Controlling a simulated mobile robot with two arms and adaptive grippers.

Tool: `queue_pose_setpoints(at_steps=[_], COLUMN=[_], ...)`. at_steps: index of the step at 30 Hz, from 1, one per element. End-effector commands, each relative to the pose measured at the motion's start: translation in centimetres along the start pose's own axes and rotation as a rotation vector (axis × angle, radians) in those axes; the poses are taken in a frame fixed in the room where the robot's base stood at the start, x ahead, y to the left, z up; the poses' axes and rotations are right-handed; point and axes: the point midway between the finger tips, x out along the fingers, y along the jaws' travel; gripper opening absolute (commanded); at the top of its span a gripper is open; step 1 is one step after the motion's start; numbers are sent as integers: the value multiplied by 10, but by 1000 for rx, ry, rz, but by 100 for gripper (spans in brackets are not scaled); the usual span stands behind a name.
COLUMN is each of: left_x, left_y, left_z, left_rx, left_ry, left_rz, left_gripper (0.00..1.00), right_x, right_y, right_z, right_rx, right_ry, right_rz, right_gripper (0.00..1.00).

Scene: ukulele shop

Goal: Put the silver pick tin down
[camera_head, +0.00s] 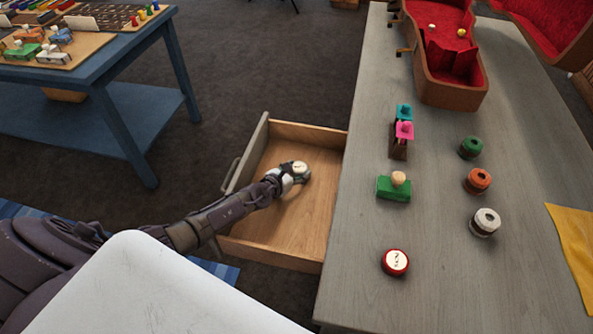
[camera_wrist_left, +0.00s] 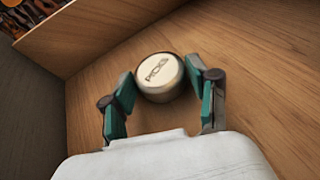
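I cannot tell whether the tin's underside touches the floor. My right gripper is not in view.
The drawer sticks out from the grey counter (camera_head: 365,230). On the counter are a red-rimmed tin (camera_head: 395,262), a green block (camera_head: 394,188), several round spools and an open red-lined case (camera_head: 449,80). A blue table (camera_head: 108,75) stands at the left.

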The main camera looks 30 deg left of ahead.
Motion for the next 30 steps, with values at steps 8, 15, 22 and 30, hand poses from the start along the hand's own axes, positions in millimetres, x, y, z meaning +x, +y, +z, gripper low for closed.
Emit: queue_pose_setpoints(at_steps=[8,15,22,30], left_x=[0,-6,-52,-104], left_y=[0,0,0,0], left_z=[1,6,7,5], left_rx=[0,-1,0,-2], left_ry=[0,1,3,2], left_rz=[0,0,-1,-1], left_gripper=[79,79,79,79], right_x=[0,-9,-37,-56], right_y=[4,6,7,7], right_z=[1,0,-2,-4], right_rx=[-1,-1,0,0], right_ry=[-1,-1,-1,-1], right_rz=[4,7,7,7], right_gripper=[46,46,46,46])
